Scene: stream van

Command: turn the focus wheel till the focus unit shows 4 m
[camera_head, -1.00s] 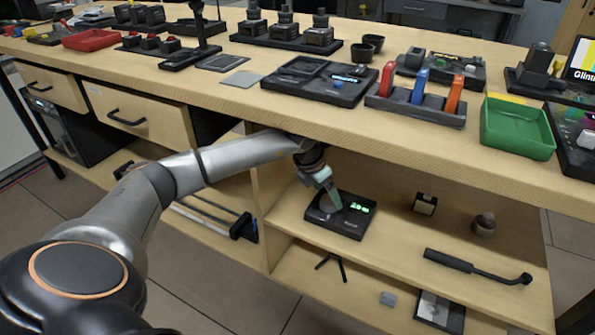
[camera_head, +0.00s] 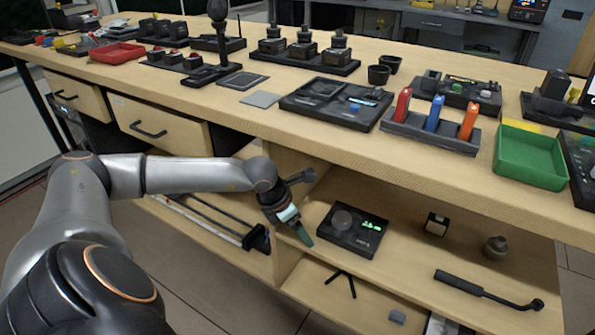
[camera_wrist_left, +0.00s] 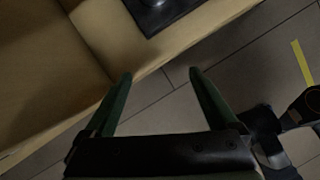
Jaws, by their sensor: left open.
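The focus unit (camera_head: 338,239) is a flat black box on the upper shelf under the workbench. The focus wheel (camera_head: 342,219), a dark grey round knob, is on its left part. A lit green display (camera_head: 374,224) is on its right part; its digits are too small to read surely. In the left wrist view a part of the black unit (camera_wrist_left: 178,12) shows at the top edge. My left gripper (camera_head: 304,238) is left of the unit near the shelf's front edge, apart from the wheel. Its two green fingers (camera_wrist_left: 160,72) are spread and empty. My right gripper is out of view.
On the same shelf a small black-and-white box (camera_head: 436,224), a round grey item (camera_head: 496,247) and a black handled tool (camera_head: 487,290) lie to the right. The benchtop (camera_head: 300,120) overhangs the shelf. A divider panel (camera_head: 287,262) is left of the unit.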

